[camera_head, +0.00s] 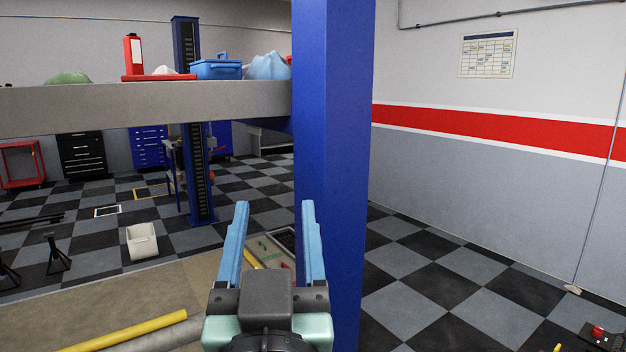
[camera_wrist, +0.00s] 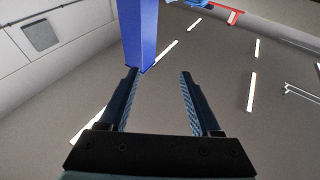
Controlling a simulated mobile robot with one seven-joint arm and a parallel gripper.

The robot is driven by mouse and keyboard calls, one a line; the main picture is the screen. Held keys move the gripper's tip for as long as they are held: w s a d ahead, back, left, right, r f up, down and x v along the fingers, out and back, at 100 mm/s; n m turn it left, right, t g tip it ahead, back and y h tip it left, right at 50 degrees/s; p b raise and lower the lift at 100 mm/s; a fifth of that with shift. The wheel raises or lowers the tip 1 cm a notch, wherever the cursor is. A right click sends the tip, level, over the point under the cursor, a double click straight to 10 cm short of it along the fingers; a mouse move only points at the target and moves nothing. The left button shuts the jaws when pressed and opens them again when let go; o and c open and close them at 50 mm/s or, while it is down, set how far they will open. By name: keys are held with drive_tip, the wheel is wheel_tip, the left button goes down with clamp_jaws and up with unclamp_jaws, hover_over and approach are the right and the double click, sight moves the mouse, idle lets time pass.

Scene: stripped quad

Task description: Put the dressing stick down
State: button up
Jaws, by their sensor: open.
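My gripper (camera_head: 274,208) is raised in the lower middle of the head view, its two blue fingers wide apart with nothing between them. In the wrist view my gripper (camera_wrist: 158,76) is also open and empty. I cannot pick out the dressing stick for certain in either view. A yellow bar (camera_head: 125,333) lies at the lower left beside a grey tube (camera_head: 165,338). A tray (camera_head: 262,248) with small green and red items shows behind the fingers, partly hidden by them.
A thick blue post (camera_head: 333,140) stands close behind my gripper's right finger. A grey beam (camera_head: 150,108) crosses the left, bearing a blue toolbox (camera_head: 216,69) and a red item (camera_head: 134,55). Open checkered floor (camera_head: 440,290) lies to the right. The wrist view faces a ceiling with lights (camera_wrist: 252,92).

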drive_tip(key=s+d+r+t, duration=0.2)
drive_tip(key=s+r, duration=0.2)
drive_tip(key=r, duration=0.3)
drive_tip(key=s+d+r+t+h, duration=0.1)
drive_tip(key=s+r+t, duration=0.2)
drive_tip(key=r, duration=0.4)
drive_tip(key=shift+s+d+r+m+t+h, duration=0.25)
drive_tip(key=shift+s+d+m+t+h, duration=0.1)
drive_tip(key=shift+s, duration=0.4)
